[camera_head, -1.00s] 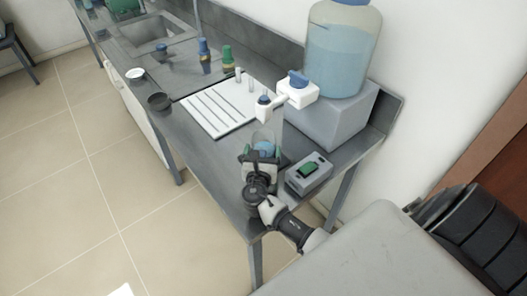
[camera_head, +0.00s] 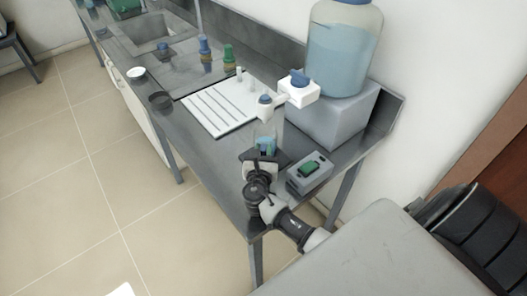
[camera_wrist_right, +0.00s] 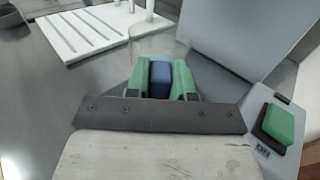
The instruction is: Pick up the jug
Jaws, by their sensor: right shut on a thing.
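The jug (camera_head: 265,130) is a clear, see-through vessel near the front of the grey bench, below the white tap. Its outline is faint, and its lower part is largely hidden behind my right gripper (camera_head: 265,147). In the right wrist view the clear jug (camera_wrist_right: 155,45) stands just beyond the fingertips. My right gripper there (camera_wrist_right: 161,80) has green finger pads shut on a blue part of the jug, which looks like its handle. I cannot tell whether the jug's base touches the bench. My left gripper is not in view.
A grey box with a green switch (camera_head: 310,170) sits close to the right of my gripper. A large blue-tinted carboy (camera_head: 342,50) stands on a grey block (camera_head: 335,115) behind. A white drying board (camera_head: 220,108) lies left of the jug.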

